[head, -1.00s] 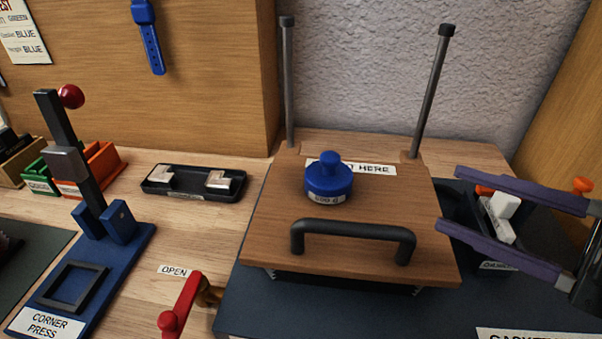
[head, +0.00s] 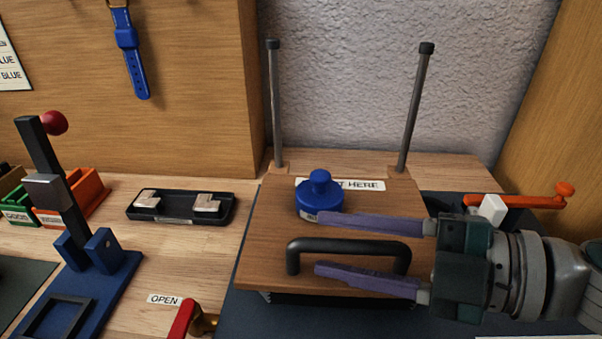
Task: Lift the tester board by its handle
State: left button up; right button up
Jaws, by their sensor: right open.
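The tester board (head: 265,227) is a brown wooden plate on a dark base, with two upright grey rods at its back corners. Its black bar handle (head: 293,258) stands along the front edge. A blue knobbed weight (head: 320,192) sits on the board behind the handle and covers part of a white label. My right gripper (head: 318,243) comes in from the right, open. One purple finger is behind the handle near the weight; the other overlaps the handle's lower part in the picture. I cannot tell whether either touches. My left gripper is not in view.
A blue corner press (head: 105,252) with a red-knobbed lever stands at the left. A black tray (head: 180,208) with two pale blocks lies left of the board. A red lever (head: 182,318) is at the front, by an OPEN label. An orange lever (head: 515,201) is behind my right arm.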

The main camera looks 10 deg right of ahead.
jog(key=shift+c, duration=0.3)
grip_shut()
dwell(1.1)
